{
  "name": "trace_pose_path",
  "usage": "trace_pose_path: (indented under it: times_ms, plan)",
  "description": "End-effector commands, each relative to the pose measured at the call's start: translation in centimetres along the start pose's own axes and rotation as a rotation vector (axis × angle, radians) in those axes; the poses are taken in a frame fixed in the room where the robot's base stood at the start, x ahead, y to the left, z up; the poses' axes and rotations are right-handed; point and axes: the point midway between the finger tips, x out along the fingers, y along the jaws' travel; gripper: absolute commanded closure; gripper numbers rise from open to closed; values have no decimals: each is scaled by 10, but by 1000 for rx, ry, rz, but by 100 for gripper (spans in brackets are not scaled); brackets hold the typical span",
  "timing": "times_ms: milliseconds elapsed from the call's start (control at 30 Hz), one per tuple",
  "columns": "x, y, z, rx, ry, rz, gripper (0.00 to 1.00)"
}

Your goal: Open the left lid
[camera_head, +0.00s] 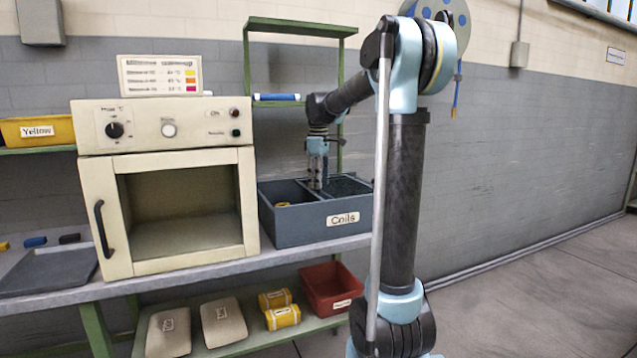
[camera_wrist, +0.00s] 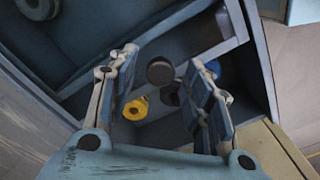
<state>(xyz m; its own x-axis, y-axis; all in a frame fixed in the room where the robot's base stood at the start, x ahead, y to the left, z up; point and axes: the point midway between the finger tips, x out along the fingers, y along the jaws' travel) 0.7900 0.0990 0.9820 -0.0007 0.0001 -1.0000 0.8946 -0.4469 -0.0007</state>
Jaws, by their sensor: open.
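A blue-grey box labelled "Coils" (camera_head: 315,229) stands on the bench with two compartments side by side. The left compartment shows its inside, with a bit of yellow in it. I cannot make out a separate lid on either side. My gripper (camera_head: 317,186) points down at the box, near the divider. In the wrist view my gripper (camera_wrist: 163,60) is open over the box's inside. A dark round piece (camera_wrist: 160,70) shows between the fingers; I cannot tell whether it is gripped or just below. A yellow coil (camera_wrist: 136,108) and dark coils lie beyond the fingers.
A cream oven (camera_head: 170,190) with a black handle stands left of the box. A green rack (camera_head: 300,24) rises behind. A red bin (camera_head: 332,289) and yellow packs (camera_head: 283,317) sit on the lower shelf. A grey tray (camera_head: 48,270) lies at far left.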

Motion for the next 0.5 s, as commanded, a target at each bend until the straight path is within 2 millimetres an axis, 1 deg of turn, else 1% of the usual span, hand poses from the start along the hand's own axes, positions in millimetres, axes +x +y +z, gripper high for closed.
trace_pose_path:
  times_ms: [167,267,500]
  plan:
    - [-14,0,0,0,0,0,54]
    - [-31,0,0,0,0,0,54]
    - [-76,1,0,0,0,-1,54]
